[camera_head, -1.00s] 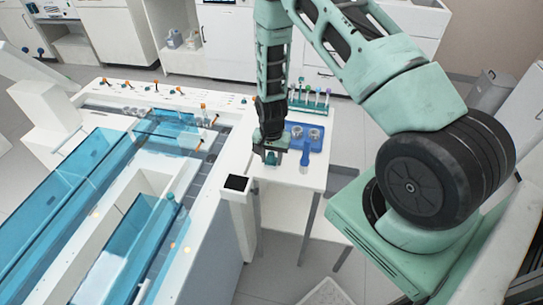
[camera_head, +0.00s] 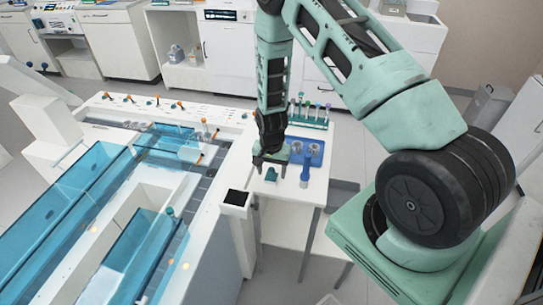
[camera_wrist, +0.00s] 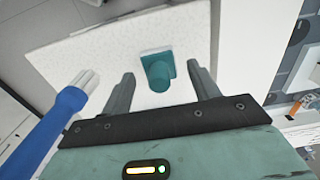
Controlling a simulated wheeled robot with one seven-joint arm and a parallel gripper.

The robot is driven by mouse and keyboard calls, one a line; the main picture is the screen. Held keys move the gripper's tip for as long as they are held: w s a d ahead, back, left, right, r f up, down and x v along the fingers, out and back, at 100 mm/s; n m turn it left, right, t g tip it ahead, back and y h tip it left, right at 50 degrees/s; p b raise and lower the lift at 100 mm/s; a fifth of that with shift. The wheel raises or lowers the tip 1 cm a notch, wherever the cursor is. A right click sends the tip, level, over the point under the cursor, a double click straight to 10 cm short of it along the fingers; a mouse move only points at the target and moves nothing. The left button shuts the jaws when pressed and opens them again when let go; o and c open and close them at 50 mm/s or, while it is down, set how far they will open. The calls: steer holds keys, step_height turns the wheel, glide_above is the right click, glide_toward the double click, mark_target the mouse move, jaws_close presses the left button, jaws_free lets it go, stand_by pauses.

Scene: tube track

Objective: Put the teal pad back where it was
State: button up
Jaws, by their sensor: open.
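The teal pad (camera_head: 271,175) lies on the white side table (camera_head: 278,199), near its left edge. My gripper (camera_head: 270,166) is open just above the pad. The fingers do not touch the pad there.
A blue tray (camera_head: 318,160) with metal cups and a blue-handled tool (camera_head: 305,172) lie right of the pad. A rack of tubes (camera_head: 310,121) stands behind. The track machine with blue covers (camera_head: 60,205) fills the left. A dark-topped post (camera_head: 236,198) stands close by.

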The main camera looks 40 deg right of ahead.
mark_target(271, 169)
step_height(271, 169, up, 10)
steer(key=shift+r+b, duration=0.2)
steer(key=shift+b, duration=0.8)
steer(key=s+a+r+n+y, duration=0.1)
steer(key=s+a+r+n, duration=0.4)
steer(key=a, duration=0.4)
steer(key=s+a+r+n, duration=0.3)
steer(key=a+r, duration=0.4)
steer(key=a, duration=0.2)
steer(key=s+a+r+n, duration=0.3)
steer(key=s+n, duration=0.2)
steer(key=s, duration=0.3)
steer(key=s+a+r+n, duration=0.3)
steer(key=s+r+n, duration=0.1)
steer(key=s, duration=0.4)
steer(key=shift+s+a+n, duration=0.25)
steer(key=shift+a+n, duration=0.05)
steer(key=shift+n, duration=0.3)
